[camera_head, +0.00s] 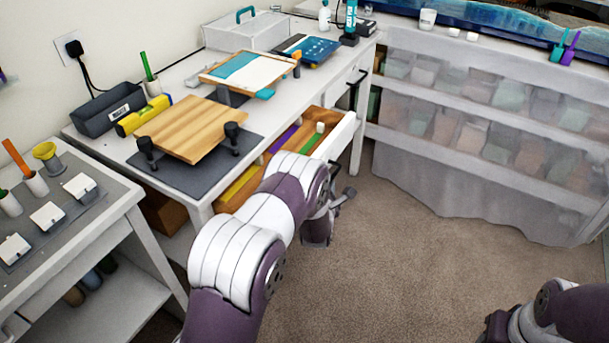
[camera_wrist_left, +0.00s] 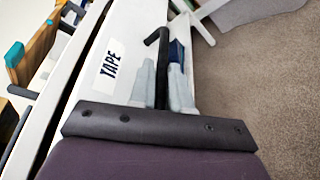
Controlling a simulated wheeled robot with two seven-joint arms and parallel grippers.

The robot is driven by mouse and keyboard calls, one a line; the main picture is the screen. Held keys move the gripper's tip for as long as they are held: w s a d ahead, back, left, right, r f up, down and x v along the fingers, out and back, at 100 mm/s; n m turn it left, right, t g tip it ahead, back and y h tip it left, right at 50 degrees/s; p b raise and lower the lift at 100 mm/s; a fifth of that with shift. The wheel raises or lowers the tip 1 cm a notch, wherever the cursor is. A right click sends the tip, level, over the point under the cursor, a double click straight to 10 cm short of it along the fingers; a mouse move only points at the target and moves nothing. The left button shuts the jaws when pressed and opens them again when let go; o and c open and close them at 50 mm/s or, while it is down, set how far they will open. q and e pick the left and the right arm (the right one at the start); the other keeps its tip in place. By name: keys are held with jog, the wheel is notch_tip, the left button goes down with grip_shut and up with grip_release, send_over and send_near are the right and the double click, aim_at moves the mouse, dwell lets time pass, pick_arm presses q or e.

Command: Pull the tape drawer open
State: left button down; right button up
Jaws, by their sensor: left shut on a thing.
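The tape drawer (camera_head: 338,137) stands pulled out from the white workbench in the head view, its wooden compartments holding purple, green and yellow items. In the left wrist view, its white front carries a TAPE label (camera_wrist_left: 111,63) and a black bar handle (camera_wrist_left: 162,45). My left gripper (camera_wrist_left: 167,85) is shut on that handle, with a finger on each side of it. In the head view my left arm covers part of the drawer, and the gripper's hold is hard to see. My right arm shows at the lower right, but its gripper's fingers are out of frame.
The workbench top (camera_head: 185,75) holds a wooden board (camera_head: 190,128) on a dark mat, a grey bin (camera_head: 108,110) and a framed panel (camera_head: 248,73). A side table (camera_head: 85,235) stands at left. Covered shelves (camera_head: 465,120) line the right. The carpet (camera_head: 400,270) between is clear.

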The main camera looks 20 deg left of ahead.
pick_arm(q)
jog(key=d+b, duration=0.1)
jog(key=d, duration=0.7)
jog(key=shift+s+d, duration=0.4)
jog(key=c, duration=1.2)
grip_release()
jog(key=shift+o, duration=0.2)
jog(key=v, duration=1.2)
jog(key=shift+s, duration=0.35)
